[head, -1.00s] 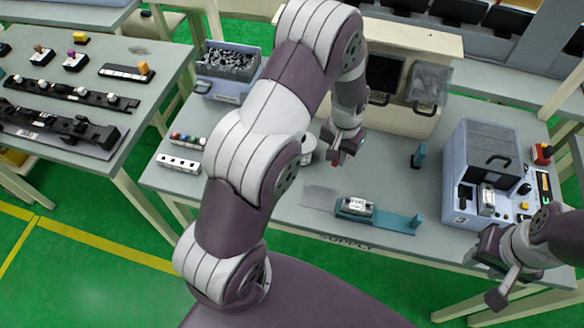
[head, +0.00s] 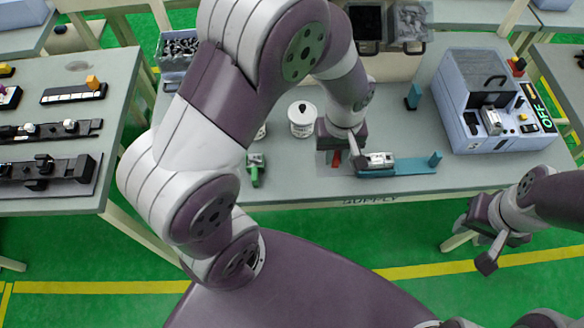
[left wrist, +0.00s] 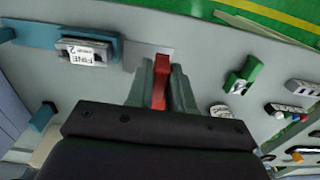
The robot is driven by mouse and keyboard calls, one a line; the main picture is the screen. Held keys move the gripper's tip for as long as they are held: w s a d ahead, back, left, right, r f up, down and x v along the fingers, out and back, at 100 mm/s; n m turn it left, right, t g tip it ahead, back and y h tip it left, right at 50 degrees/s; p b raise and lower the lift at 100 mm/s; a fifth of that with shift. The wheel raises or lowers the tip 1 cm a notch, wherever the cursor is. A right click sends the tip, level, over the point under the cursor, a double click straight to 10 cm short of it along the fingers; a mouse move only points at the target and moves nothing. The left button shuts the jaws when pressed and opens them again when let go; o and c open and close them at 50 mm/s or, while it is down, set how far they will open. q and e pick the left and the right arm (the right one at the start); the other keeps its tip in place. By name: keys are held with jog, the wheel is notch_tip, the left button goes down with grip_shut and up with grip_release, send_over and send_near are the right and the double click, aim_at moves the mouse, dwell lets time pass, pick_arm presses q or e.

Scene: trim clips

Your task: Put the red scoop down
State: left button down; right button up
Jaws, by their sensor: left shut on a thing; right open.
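My left gripper (head: 337,152) is shut on the red scoop (head: 337,159) near the front edge of the supply table. In the left wrist view the red scoop (left wrist: 160,82) stands between the fingers, over a flat grey patch (left wrist: 142,50). I cannot tell whether it touches the table. A labelled container (head: 379,160) sits on the teal fixture (head: 415,166) just to the right. My right gripper (head: 487,235) is open and empty, off the front edge of the table.
A green scoop (head: 255,170) lies to the left. A white round tub (head: 302,119) stands behind, with another partly hidden beside it. A teal post (head: 413,96) and a blue-grey machine (head: 490,100) with a lit OFF sign are at the right. A bin of dark parts (head: 177,52) is at back left.

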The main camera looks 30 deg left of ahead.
pick_arm(q)
send_over(292, 180)
notch_tip(292, 180, down, 5)
jog(key=shift+s+r+p, duration=0.1)
jog(key=shift+r+p, duration=0.05)
jog(key=shift+p, duration=0.3)
jog(key=shift+a+f, duration=0.1)
jog(key=shift+f, duration=0.3)
jog(key=f, duration=0.3)
jog(key=shift+d, duration=0.2)
jog(key=shift+f, duration=0.3)
jog(key=shift+a, duration=0.15)
pick_arm(e)
jog(key=shift+s+a+r, duration=0.15)
jog(key=shift+a+r, duration=0.05)
jog(key=shift+r, duration=0.25)
jog(key=shift+s+a+r, duration=0.1)
jog(key=shift+a+r, duration=0.1)
jog(key=shift+r, duration=0.25)
pick_arm(q)
jog(key=shift+f, duration=0.1)
jog(key=shift+f, duration=0.15)
jog(key=c, duration=1)
grip_release()
pick_arm(e)
jog(key=shift+d+f, duration=0.1)
